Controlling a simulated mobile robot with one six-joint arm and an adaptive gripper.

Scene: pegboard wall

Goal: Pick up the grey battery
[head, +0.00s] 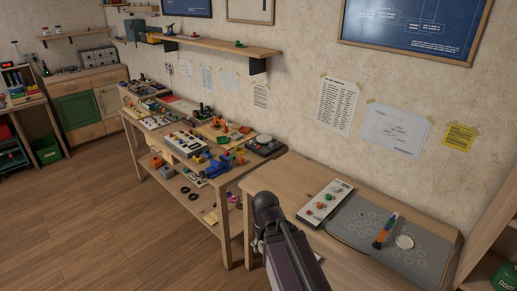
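I cannot make out a grey battery in the head view. The near workbench (292,180) at the lower right has a grey mat (350,233) marked with rings. An upright or tilted stick-like thing (385,231) in orange, green and blue stands on the mat. A small whitish round thing (404,242) is beside it. My dark arm rises from the bottom edge in front of this bench and hides part of it. My gripper is not visible.
A white panel with coloured knobs (325,202) lies left of the mat. A cluttered bench (228,176) with several devices and a lower shelf stands further left. A wall shelf (215,47) hangs above. The wooden floor (90,220) at left is clear.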

